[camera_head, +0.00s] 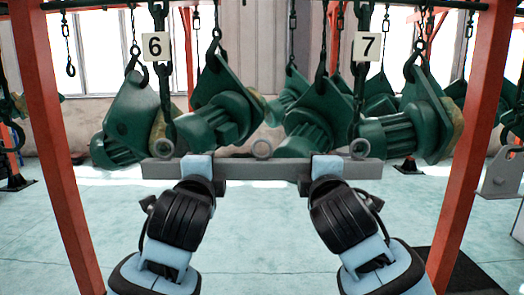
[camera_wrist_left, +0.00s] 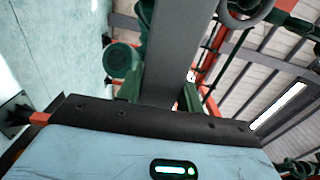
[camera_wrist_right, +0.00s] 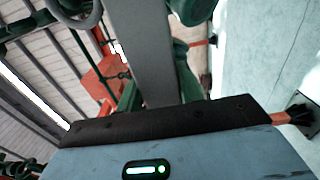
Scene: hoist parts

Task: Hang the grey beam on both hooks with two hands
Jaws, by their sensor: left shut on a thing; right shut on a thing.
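The beam also fills the middle of the left wrist view (camera_wrist_left: 176,55) and right wrist view (camera_wrist_right: 146,55). Dark hooks hang below plates 6 (camera_head: 156,46) and 7 (camera_head: 367,46), close to the end rings; I cannot tell whether they engage.
Several green hoist bodies (camera_head: 222,115) hang from chains behind the beam. Orange posts stand at the left (camera_head: 52,130) and right (camera_head: 474,150). A grey bracket (camera_head: 503,172) shows at the far right. The pale floor (camera_head: 262,240) between my arms is clear.

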